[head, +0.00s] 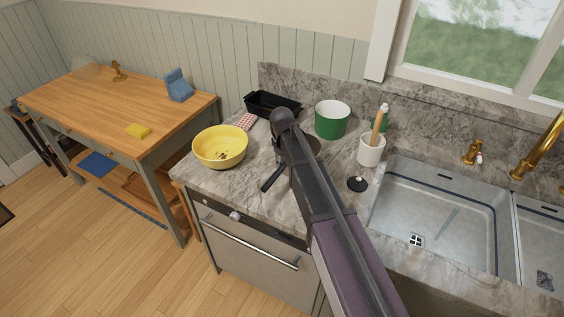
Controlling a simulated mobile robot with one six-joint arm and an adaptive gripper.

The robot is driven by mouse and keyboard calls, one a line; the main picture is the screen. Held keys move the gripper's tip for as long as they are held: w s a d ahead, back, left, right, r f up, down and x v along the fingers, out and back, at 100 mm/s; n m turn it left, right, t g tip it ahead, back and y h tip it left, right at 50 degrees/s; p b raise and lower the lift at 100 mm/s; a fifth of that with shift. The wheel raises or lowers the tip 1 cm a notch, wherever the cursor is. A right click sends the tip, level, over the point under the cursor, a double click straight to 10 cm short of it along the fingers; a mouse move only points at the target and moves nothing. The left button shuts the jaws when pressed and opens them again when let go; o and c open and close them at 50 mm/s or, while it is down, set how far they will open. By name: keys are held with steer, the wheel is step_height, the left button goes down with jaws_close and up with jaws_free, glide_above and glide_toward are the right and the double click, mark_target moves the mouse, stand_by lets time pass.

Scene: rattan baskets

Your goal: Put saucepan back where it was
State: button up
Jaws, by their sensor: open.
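A saucepan stands on the grey marble counter (235,188). Its dark handle (270,180) points toward the front left. Most of its body is hidden behind my arm, with part of the rim (316,144) showing to the right. My gripper (279,154) is below the rounded end of my arm, close to the saucepan. It is open and mostly hidden by the arm, so I cannot tell whether it touches the saucepan.
A yellow bowl (220,148) stands to the left, a black loaf tin (272,103) behind. A green pot (332,118), white utensil crock (371,150) and small black lid-like disc (357,184) are right, before the sink (440,215). A wooden table (90,100) stands left.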

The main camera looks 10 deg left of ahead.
steer(key=shift+r, duration=0.1)
step_height(320, 180, up, 12)
steer(key=p, duration=1.2)
steer(key=shift+s+a, duration=0.2)
steer(key=shift+s, duration=0.1)
stand_by(0.6)
steer(key=s+d+m, duration=0.5)
steer(key=s+d, duration=0.4)
steer(key=d, duration=0.4)
steer(key=s+d+m, duration=0.5)
steer(key=s+d, duration=0.5)
steer(key=d, duration=0.4)
steer(key=shift+w, duration=0.1)
